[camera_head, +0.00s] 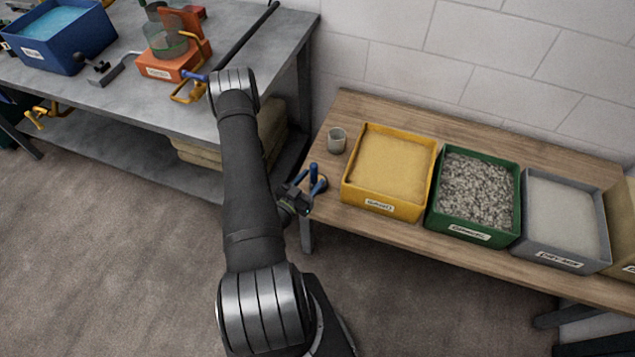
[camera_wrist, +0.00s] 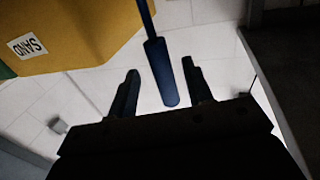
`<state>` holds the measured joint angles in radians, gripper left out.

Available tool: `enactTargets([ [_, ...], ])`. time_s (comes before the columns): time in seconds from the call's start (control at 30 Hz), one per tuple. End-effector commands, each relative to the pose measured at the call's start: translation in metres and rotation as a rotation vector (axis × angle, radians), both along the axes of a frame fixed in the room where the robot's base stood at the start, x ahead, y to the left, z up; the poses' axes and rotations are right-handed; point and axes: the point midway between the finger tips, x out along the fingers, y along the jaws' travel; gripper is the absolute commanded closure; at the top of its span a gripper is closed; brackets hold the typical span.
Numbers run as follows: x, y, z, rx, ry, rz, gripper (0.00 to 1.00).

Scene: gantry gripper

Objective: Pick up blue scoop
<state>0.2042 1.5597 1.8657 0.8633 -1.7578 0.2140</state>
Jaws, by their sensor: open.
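The blue scoop (camera_head: 318,182) is at the left end of the wooden bench, beside the yellow bin, partly covered by my gripper in the head view. In the wrist view its long blue handle (camera_wrist: 160,72) runs down between my two fingers, with a gap showing on each side. My gripper (camera_head: 304,203) is open at the bench's left edge. Its dark fingers (camera_wrist: 161,90) stand on either side of the handle in the wrist view. The scoop's bowl cannot be made out clearly.
The yellow bin (camera_head: 374,206), labelled SAND in the wrist view (camera_wrist: 75,35), stands just right of the scoop. A grey cup (camera_head: 337,140) is behind it. A green gravel bin (camera_head: 458,236) and a grey bin (camera_head: 562,262) stand further right. A grey workbench (camera_head: 130,100) is at left.

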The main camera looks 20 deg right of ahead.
Motion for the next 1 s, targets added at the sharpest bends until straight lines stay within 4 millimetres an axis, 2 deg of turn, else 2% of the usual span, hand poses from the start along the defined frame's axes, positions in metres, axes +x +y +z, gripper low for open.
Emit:
enactTargets([
  [0.3, 0.022, -0.035, 0.001, 0.000, -0.001, -0.002, 0.54],
  [0.6, 0.025, -0.038, 0.001, 0.000, -0.001, 0.000, 0.54],
  [0.83, 0.025, -0.038, 0.001, 0.000, 0.000, 0.000, 0.97],
  [1.0, 0.025, -0.038, 0.001, 0.000, -0.001, 0.000, 0.97],
])
